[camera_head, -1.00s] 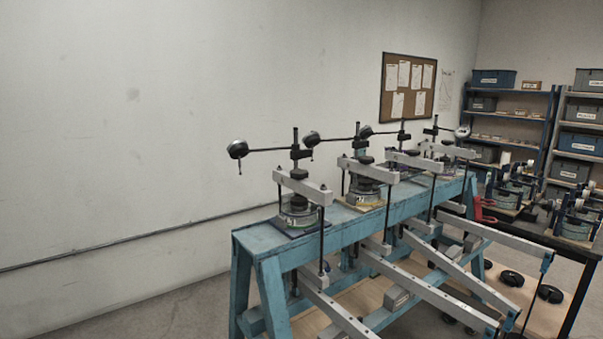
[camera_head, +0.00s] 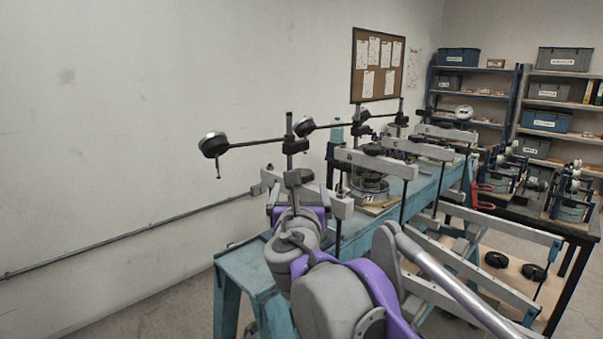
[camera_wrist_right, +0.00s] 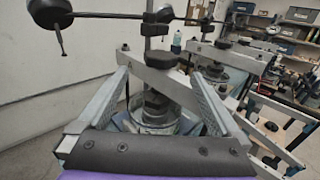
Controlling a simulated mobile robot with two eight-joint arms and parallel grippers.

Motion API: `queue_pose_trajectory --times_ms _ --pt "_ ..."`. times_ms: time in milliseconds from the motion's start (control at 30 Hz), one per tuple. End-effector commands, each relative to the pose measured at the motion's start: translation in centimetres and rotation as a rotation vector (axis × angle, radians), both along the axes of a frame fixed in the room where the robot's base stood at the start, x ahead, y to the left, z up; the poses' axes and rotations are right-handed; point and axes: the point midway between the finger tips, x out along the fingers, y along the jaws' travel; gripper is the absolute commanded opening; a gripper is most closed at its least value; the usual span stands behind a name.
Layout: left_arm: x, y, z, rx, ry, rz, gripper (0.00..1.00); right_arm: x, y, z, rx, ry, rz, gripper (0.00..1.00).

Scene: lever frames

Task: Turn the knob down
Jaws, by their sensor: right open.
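The nearest lever frame has a pale grey beam (camera_head: 341,206) with a dark round knob (camera_head: 293,177) on it, by an upright post. In the right wrist view the knob (camera_wrist_right: 160,60) sits above the beam (camera_wrist_right: 138,67), between the far ends of my fingers. My right gripper (camera_wrist_right: 157,78) is open, its two textured fingers spread on either side of the frame's round base (camera_wrist_right: 155,113). Nothing is held between them. In the head view my right arm covers much of this frame and its base. My left gripper is not in view.
A dial gauge (camera_head: 213,145) on a horizontal rod juts out left of the post. More lever frames (camera_head: 370,180) stand behind along the blue bench (camera_head: 245,265). Long grey bars (camera_head: 470,262) extend at right. Shelves (camera_head: 480,70) stand at the back; the left wall side is clear.

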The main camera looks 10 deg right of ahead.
Motion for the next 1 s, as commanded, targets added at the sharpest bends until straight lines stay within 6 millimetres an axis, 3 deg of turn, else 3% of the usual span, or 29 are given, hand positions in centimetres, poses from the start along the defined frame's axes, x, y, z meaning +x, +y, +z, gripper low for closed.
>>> queue_pose_trajectory --times_ms 500,700,967,1000 --pt "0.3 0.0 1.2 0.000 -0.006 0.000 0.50 8.6 -1.9 0.1 0.004 -0.001 -0.004 1.00" --pt "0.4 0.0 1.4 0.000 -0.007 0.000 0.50 9.9 -2.1 0.0 0.004 -0.001 -0.002 1.00" --pt "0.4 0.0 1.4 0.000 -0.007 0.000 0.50 10.0 -2.1 -0.1 0.004 0.000 -0.002 1.00" --pt "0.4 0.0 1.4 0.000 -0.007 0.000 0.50 10.0 -2.1 -0.1 0.005 0.000 -0.002 0.96"
